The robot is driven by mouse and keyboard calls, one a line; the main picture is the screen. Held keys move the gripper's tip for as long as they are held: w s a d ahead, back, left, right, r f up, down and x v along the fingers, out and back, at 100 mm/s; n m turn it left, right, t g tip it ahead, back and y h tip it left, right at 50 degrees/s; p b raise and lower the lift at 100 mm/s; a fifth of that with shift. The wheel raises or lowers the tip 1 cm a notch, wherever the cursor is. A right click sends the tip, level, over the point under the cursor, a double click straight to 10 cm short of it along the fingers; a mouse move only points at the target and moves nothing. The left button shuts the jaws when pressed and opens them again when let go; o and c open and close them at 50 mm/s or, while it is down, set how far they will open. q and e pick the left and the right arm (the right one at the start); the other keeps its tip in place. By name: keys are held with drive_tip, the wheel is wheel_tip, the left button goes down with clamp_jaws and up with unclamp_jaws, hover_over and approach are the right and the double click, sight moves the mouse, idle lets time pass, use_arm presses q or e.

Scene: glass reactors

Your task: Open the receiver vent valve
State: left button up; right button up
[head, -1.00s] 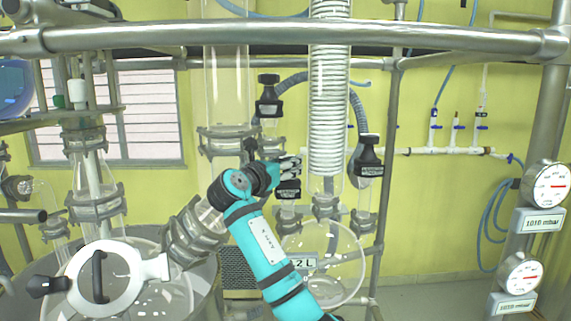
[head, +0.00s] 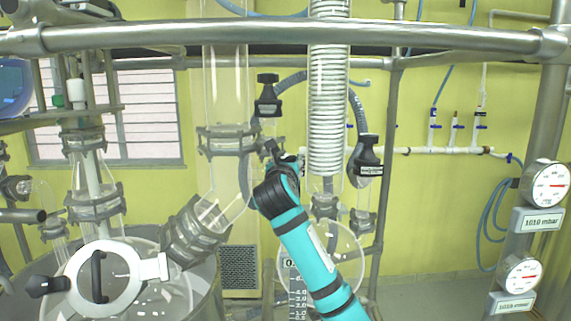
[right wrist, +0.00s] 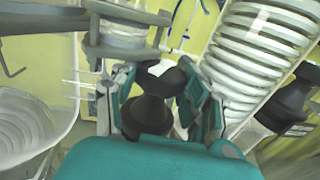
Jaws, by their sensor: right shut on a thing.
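My right gripper (head: 280,158) is at the glassware above the round glass receiver (head: 347,250), left of the coiled condenser. In the right wrist view its two fingers (right wrist: 163,100) are shut on a black valve handle (right wrist: 150,112), one finger on each side. In the head view my turquoise forearm and wrist hide most of this valve, and no label on it can be read. My left gripper is not in view.
A metal rail (head: 450,42) crosses the top. The glass reactor (head: 175,295) is at lower left.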

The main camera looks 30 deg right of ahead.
drive_tip(key=n+t+y, duration=0.1)
drive_tip(key=n+y, duration=0.1)
drive_tip(key=y, duration=0.1)
drive_tip(key=n+t+y, duration=0.1)
drive_tip(key=shift+s+d+r+n+t+y, duration=0.1)
drive_tip(key=shift+s+d+n+t+y, duration=0.1)
drive_tip(key=shift+d+n+t+y, duration=0.15)
drive_tip(key=shift+n+t+y, duration=0.45)
drive_tip(key=shift+n+y, duration=0.6)
drive_tip(key=shift+y, duration=0.6)
drive_tip(key=shift+y, duration=0.3)
drive_tip(key=o, duration=0.9)
drive_tip(key=shift+o, duration=1.4)
drive_tip(key=shift+w+a, duration=0.15)
drive_tip(key=shift+w, duration=0.05)
drive_tip(key=shift+a+f+h, duration=0.1)
drive_tip(key=shift+f+h, duration=0.1)
drive_tip(key=shift+h, duration=0.3)
